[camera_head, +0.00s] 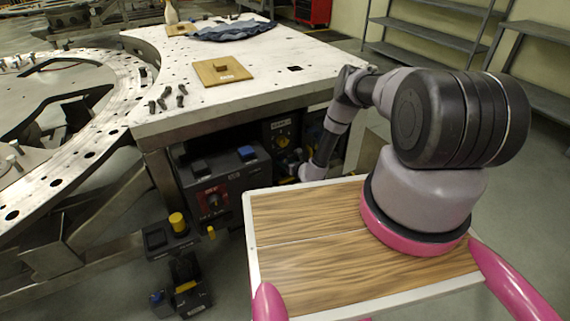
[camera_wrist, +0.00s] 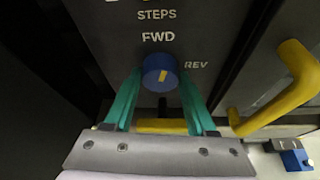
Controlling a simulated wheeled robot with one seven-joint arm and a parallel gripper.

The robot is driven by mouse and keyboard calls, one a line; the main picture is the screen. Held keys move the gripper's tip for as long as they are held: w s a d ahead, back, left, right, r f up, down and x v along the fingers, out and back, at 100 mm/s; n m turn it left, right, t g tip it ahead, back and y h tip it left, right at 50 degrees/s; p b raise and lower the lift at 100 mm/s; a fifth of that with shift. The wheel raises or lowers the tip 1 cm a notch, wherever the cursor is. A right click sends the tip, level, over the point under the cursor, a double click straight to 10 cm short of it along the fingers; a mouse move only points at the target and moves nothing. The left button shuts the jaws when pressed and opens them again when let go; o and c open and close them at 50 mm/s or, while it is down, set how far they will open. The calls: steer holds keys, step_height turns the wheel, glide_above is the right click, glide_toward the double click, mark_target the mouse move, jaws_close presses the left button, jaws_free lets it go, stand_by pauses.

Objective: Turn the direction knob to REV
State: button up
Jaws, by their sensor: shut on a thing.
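The direction knob (camera_wrist: 160,73) is a round blue dial with a short yellow mark, on a dark panel (camera_wrist: 100,30) in the wrist view. FWD is printed above it and REV to its upper right. The yellow mark looks tilted to the upper right, between the two words. My gripper (camera_wrist: 160,85) has its two green fingers on the left and right sides of the knob, shut on it. In the head view my arm reaches down beside the steel table, and the knob and fingertips are hidden there.
A yellow bar handle (camera_wrist: 288,92) stands out right of the knob, close to my right finger. Another yellow bar (camera_wrist: 162,126) lies below the knob. In the head view, control boxes (camera_head: 215,185) sit under the steel table (camera_head: 235,95).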

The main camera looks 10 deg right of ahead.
steer(key=m+y, duration=0.2)
steer(key=m, duration=0.1)
steer(key=m+y, duration=0.1)
steer(key=m, duration=0.1)
steer(key=shift+d+f, duration=0.15)
steer(key=shift+d, duration=0.15)
steer(key=m+y, duration=0.2)
steer(key=shift+f+m, duration=0.1)
steer(key=shift+m, duration=0.3)
steer(key=shift+m+t+y, duration=0.3)
steer(key=shift+m+y, duration=0.3)
steer(key=shift+m, duration=0.8)
steer(key=o, duration=1.4)
steer(key=shift+w, duration=0.1)
steer(key=shift+d, duration=0.1)
steer(key=v, duration=1)
steer(key=shift+s+d, duration=0.2)
steer(key=shift+s, duration=0.1)
steer(key=shift+f, duration=0.1)
